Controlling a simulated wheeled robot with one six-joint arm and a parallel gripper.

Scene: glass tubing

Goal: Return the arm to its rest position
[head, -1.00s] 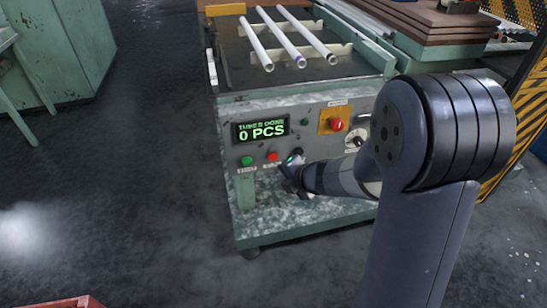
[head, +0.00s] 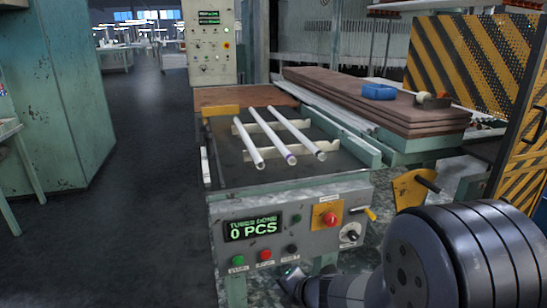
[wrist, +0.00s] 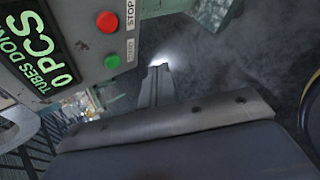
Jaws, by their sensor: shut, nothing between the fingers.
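My gripper (head: 290,275) is low in the head view, in front of the machine's control panel (head: 325,238) and just below its black button (head: 292,249). In the wrist view, its narrow fingers (wrist: 158,72) are together with nothing between them. They appear apart from the panel. My arm runs from the gripper to the lower right corner of the head view. The arm is still extended toward the panel's lower edge.
The panel has a green button (head: 237,262), a red button (head: 265,255) and a display (head: 253,228) reading 0 PCS. Three white tubes (head: 271,138) lie on supports above it. A yellow bracket (head: 412,190) stands right. Open floor (head: 140,220) lies left.

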